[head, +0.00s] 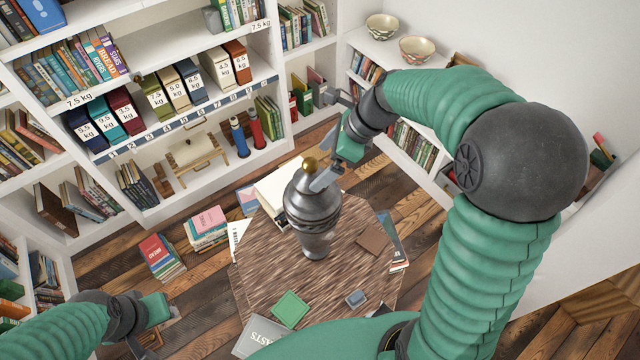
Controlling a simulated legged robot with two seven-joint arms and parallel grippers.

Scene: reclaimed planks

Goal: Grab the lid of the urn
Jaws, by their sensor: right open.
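A dark grey metal urn (314,236) stands upright on the wood-grain tabletop (265,265). Its domed lid (306,184) is on top and has a round gold knob (309,163). My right gripper (323,142) is open and comes in from the right at the height of the lid. One grey finger overlaps the lid's right side in the picture, just beside the knob. I cannot tell whether it touches. The other finger is farther back, clear of the knob. My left gripper (153,332) is at the lower left, open and empty, away from the urn.
A green square (290,309), a small grey-blue item (356,298) and a brown book (373,239) lie on the tabletop. Book stacks (207,228) lie on the plank floor. Shelves line the back; two bowls (417,49) stand at right.

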